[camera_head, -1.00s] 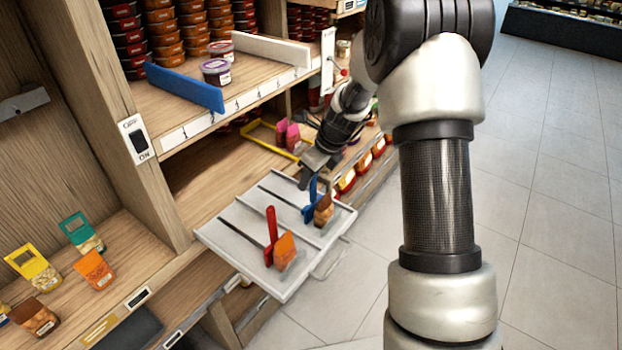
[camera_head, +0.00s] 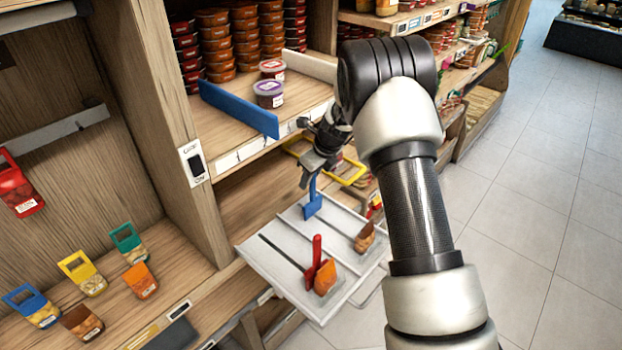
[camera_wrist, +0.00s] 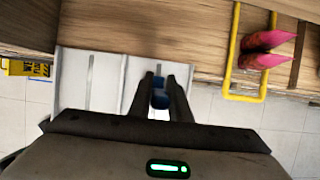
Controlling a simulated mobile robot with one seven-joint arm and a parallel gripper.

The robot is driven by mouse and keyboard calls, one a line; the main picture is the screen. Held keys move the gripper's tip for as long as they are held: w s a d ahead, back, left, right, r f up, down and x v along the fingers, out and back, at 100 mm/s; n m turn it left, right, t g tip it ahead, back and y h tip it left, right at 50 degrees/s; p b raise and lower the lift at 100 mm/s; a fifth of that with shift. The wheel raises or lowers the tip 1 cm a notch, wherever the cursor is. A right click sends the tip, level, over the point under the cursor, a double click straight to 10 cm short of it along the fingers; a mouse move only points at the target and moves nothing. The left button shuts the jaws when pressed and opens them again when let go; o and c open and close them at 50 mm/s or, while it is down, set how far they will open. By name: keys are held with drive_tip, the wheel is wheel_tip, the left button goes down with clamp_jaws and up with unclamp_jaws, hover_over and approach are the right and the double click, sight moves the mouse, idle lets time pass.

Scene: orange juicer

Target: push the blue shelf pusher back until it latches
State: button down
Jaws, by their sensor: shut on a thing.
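The blue shelf pusher (camera_head: 313,206) stands upright in the right-hand slot of the grey pull-out shelf (camera_head: 262,262), near its back edge. My gripper (camera_head: 312,176) is shut on its handle from above. In the wrist view, the blue pusher (camera_wrist: 160,97) shows between the two dark fingers of my gripper (camera_wrist: 164,78). A brown pack (camera_head: 365,239) sits in front of the pusher with a clear gap between them. Whether the pusher is latched cannot be told.
A red pusher (camera_head: 314,262) stands in the neighbouring slot behind an orange pack (camera_head: 326,277). A yellow frame (camera_head: 352,172) is behind my gripper; it also shows in the wrist view (camera_wrist: 231,55), beside pink packs (camera_wrist: 268,50). A blue divider (camera_head: 238,109) lies on the shelf above.

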drive_tip(key=shift+w+a, duration=0.1)
drive_tip(key=c, duration=1.6)
unclamp_jaws()
drive_tip(key=shift+c, duration=0.2)
drive_tip(key=shift+r, duration=0.1)
drive_tip(key=v, duration=1.7)
drive_tip(key=shift+r, duration=0.15)
drive_tip(key=s+d+r+n, duration=0.1)
drive_tip(key=s+r+n, duration=0.6)
drive_tip(key=s+r, duration=0.25)
drive_tip(key=s+d+r+n+t+h, duration=0.1)
drive_tip(key=s+d+n, duration=0.1)
drive_tip(key=s+n, duration=0.8)
drive_tip(key=s+d+n+t+h, duration=0.1)
drive_tip(key=s+d+n+h, duration=0.1)
drive_tip(key=s+n, duration=0.8)
drive_tip(key=s, duration=0.5)
drive_tip(key=shift+r, duration=0.4)
